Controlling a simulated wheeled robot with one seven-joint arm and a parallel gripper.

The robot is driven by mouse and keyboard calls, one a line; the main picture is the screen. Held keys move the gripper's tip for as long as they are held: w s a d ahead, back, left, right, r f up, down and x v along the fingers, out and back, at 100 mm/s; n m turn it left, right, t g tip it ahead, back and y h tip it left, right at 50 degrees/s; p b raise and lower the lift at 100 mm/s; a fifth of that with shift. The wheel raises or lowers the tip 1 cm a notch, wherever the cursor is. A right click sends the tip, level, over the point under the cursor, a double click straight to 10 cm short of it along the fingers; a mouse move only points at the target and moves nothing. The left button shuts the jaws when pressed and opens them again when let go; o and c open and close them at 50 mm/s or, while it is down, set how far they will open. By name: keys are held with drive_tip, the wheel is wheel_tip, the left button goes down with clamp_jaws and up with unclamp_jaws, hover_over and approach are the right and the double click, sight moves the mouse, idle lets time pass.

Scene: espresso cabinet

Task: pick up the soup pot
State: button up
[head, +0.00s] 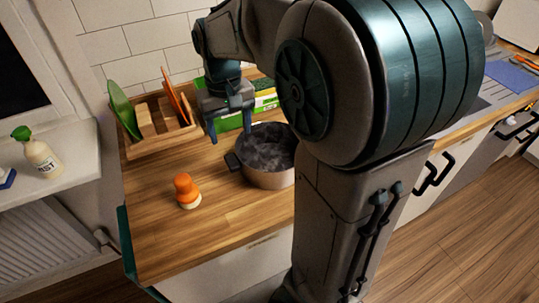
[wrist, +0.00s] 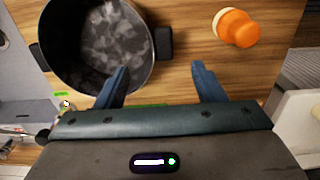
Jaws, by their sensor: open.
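The soup pot (head: 268,177) stands upright on the wooden counter, dark inside with a lighter, tan outer wall and dark side handles. My arm hides its right part in the head view. In the wrist view the pot (wrist: 57,73) fills the upper left, with one handle (wrist: 163,43) on its right and another at its left edge. My gripper (head: 229,128) is above the counter at the pot's back left, fingers pointing down. In the wrist view the open gripper (wrist: 160,80) has empty space between its blue fingers. The left finger overlaps the pot's rim in the picture; contact cannot be told.
An orange and white shaker (head: 186,190) stands on the counter left of the pot. A wooden rack (head: 158,130) with boards and green boxes (head: 232,121) stand behind, near the tiled wall. A spray bottle (head: 41,156) is on the windowsill.

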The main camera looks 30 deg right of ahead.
sight(234, 159)
wheel_tip(234, 159, down, 11)
drive_tip(key=shift+f, duration=0.1)
idle(0.4)
drive_tip(key=shift+w, duration=0.1)
clamp_jaws()
